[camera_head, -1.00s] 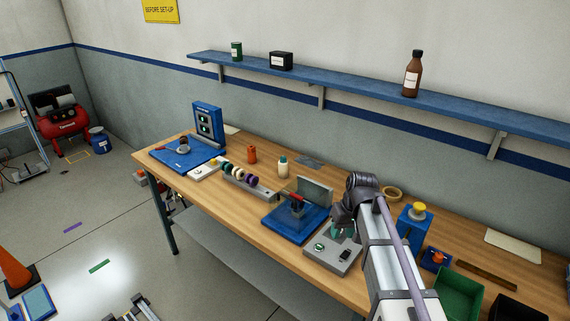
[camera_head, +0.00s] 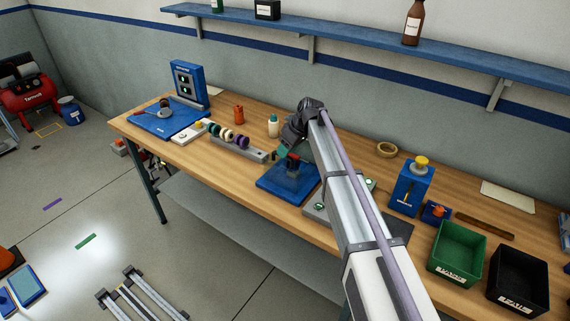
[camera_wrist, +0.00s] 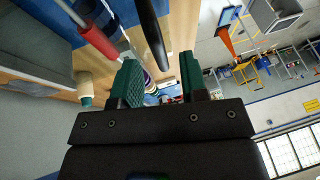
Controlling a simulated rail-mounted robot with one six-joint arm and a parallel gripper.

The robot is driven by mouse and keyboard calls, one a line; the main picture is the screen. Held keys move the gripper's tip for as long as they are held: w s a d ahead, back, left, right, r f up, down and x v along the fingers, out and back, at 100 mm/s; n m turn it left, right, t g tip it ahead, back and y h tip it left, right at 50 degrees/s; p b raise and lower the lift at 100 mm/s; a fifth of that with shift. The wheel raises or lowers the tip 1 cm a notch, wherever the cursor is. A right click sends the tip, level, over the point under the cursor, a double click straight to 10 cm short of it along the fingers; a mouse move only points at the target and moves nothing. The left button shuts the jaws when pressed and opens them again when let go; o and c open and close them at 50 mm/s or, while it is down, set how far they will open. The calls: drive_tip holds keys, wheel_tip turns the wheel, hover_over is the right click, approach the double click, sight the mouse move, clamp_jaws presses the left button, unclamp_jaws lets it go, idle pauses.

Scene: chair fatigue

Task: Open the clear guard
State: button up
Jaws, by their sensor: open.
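A blue fixture plate (camera_head: 276,190) lies on the bench, with a dark upright part and red piece (camera_head: 293,160) on it. My gripper's green fingers show beside this in the head view (camera_head: 284,152), with my arm covering much of the area. In the wrist view, my gripper (camera_wrist: 162,78) is open with nothing between its fingertips. A red handle (camera_wrist: 97,40) is left of the fingers, and a dark bar (camera_wrist: 152,35) reaches down from the top between them, beyond or above the tips. I cannot pick out the clear guard with certainty; my arm may hide it.
A blue box with yellow knob (camera_head: 411,188), a green bin (camera_head: 457,252) and a black bin (camera_head: 518,283) are to the right. A shelf (camera_head: 350,40) runs above.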

drive_tip(key=shift+x, duration=0.85)
drive_tip(key=shift+r, duration=0.15)
clamp_jaws()
